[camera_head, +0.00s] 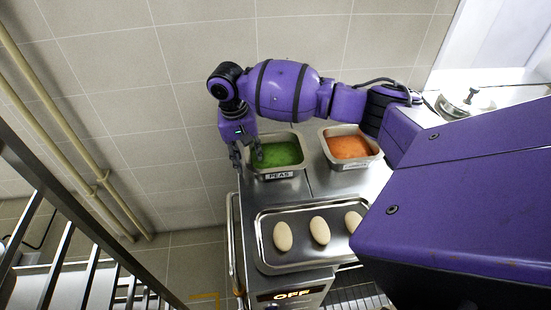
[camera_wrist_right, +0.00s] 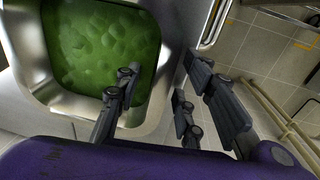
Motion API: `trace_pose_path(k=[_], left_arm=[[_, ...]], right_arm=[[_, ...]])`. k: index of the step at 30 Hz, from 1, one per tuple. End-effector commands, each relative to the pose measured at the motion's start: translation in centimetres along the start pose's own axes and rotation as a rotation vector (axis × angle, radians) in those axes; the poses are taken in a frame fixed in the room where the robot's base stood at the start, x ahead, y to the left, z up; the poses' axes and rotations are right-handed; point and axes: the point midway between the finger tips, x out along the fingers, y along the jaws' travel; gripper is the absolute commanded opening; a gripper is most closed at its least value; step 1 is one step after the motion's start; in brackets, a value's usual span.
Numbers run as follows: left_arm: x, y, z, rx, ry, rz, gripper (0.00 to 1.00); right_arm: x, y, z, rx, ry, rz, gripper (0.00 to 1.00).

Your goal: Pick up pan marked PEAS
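The pan marked PEAS (camera_head: 279,175) is a metal pan with green contents, set in the steel counter at its left end, with its label on the front. It fills the upper left of the right wrist view (camera_wrist_right: 147,12). My right gripper (camera_head: 246,156) is open and points down at the pan's left wall. One finger is over the green contents and the other is outside the pan, so the fingers straddle the rim. In the right wrist view the gripper (camera_wrist_right: 160,85) shows a gap between its fingers. Contact with the wall is unclear. My left gripper is out of view.
A second pan (camera_head: 351,165) with orange contents stands right of the peas. In front is a metal tray (camera_head: 290,262) with several pale oval pieces. A rail (camera_head: 231,245) runs along the counter's left side, with open floor beyond. A lidded pot (camera_head: 468,103) is at the back right.

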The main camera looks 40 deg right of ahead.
Motion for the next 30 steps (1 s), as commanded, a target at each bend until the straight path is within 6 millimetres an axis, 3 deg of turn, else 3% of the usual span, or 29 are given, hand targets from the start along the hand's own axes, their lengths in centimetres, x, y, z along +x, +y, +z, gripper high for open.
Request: trace_pose_path(k=[1, 9, 30], left_arm=[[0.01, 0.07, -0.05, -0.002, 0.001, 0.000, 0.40], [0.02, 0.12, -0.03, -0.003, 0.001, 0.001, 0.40], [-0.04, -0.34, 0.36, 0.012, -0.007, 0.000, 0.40]], right_arm=[[-0.03, -0.01, 0.00, 0.000, 0.000, 0.000, 0.36], [-0.04, -0.02, 0.00, 0.000, 0.000, 0.000, 0.01], [-0.09, -0.18, 0.00, 0.000, 0.001, -0.004, 0.00]])
